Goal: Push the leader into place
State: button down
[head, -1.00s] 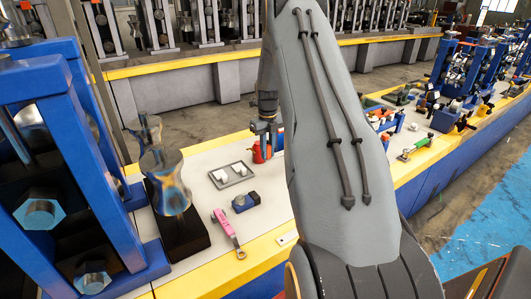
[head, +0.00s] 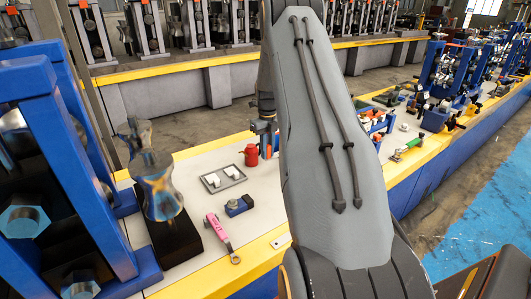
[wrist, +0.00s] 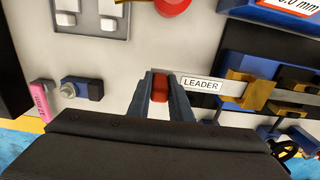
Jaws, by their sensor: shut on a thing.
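In the wrist view, my gripper (wrist: 160,86) is shut on a small red piece (wrist: 160,90), which shows between the two fingertips. A white label reading LEADER (wrist: 201,85) lies just right of the fingers, on a pale flat strip (wrist: 228,90). The strip runs right to a brass-coloured block (wrist: 248,88) beside dark blue parts. I take the red piece to be the leader's grip, but its join to the strip is hidden by the right finger. In the head view, my arm hides the gripper and the leader.
A blue block with a bolt (head: 239,206) and a pink-handled tool (head: 217,226) lie nearer. A metal roller (head: 158,190) stands left on a black base. Pale bench surface between them is clear.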

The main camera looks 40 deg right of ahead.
jog(key=shift+s+d+b, duration=0.15)
jog(key=shift+d+b, duration=0.95)
jog(key=shift+d, duration=1.35)
jog(key=shift+s+d+b, duration=0.1)
jog(key=shift+d+b, duration=0.95)
jog(key=shift+d, duration=1.35)
jog(key=c, duration=1.5)
grip_release()
jog(key=shift+c, duration=0.2)
notch_tip(320, 180, up, 8)
jog(key=b, duration=0.1)
jog(key=shift+f, duration=0.1)
